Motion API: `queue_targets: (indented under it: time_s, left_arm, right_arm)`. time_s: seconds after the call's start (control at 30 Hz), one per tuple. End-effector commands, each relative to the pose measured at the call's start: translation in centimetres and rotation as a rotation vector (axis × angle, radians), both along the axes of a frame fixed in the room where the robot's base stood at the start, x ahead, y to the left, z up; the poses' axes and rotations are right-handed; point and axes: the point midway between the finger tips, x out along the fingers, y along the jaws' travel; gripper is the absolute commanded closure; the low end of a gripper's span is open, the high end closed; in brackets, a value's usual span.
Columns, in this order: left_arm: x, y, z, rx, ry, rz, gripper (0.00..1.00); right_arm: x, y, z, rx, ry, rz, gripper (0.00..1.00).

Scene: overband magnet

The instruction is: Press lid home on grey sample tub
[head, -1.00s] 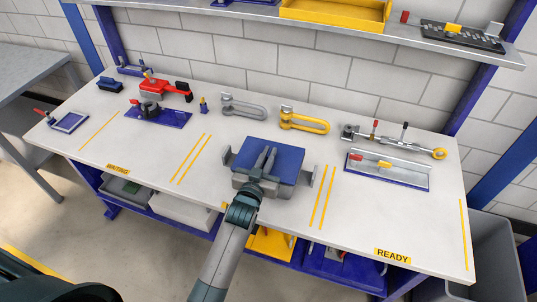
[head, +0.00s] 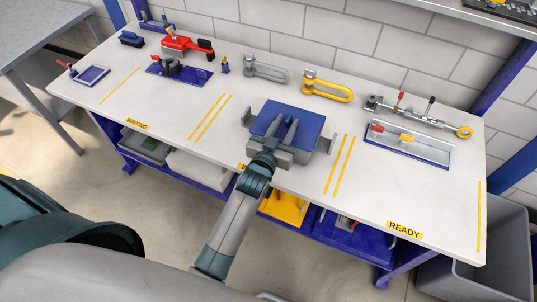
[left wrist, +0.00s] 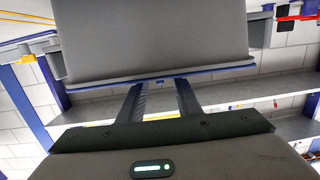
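The grey sample tub (head: 305,156) stands at the middle of the bench between two grey upright brackets. Its blue lid (head: 308,128) lies on top; I cannot tell how far down it sits. My left gripper (head: 281,131) reaches in from the front, with its two fingers over the lid and apart, nothing between them. In the left wrist view, the fingers (left wrist: 161,94) pass the lid's blue edge (left wrist: 215,71), and the tub's grey wall (left wrist: 150,40) fills the top. Contact between fingers and lid is not clear. My right gripper is out of view.
Grey and yellow shackles (head: 327,86) lie behind the tub. A red-handled device stands on a blue plate (head: 180,71) at left. A linkage and a tray (head: 408,150) lie at right. The bench around the READY label (head: 404,229) is clear.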

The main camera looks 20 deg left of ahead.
Motion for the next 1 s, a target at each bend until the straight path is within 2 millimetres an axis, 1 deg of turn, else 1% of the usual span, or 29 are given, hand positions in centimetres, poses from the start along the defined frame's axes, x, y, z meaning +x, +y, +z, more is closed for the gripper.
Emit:
queue_targets:
  time_s: [0.07,0.4,0.6,0.7,0.8,1.0]
  left_arm:
    - [-1.4,0.0,-0.2,0.0,0.002,0.0,0.69]
    - [-8.0,0.0,0.3,-0.001,0.002,0.0,0.69]
    - [-11.6,0.0,0.7,-0.001,0.001,0.0,0.69]
    - [-13.0,0.0,0.9,0.0,0.001,0.0,0.69]
    - [-14.0,0.0,1.0,0.0,0.001,0.0,0.69]
    - [-14.8,0.0,1.3,0.0,0.0,0.0,0.69]
  right_arm:
    - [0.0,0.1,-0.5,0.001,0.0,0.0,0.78]
    - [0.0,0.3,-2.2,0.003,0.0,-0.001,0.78]
    - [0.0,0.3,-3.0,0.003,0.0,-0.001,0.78]
    - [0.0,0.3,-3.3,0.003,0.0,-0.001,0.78]
    - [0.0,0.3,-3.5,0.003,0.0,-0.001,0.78]
    - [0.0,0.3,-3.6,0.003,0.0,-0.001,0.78]
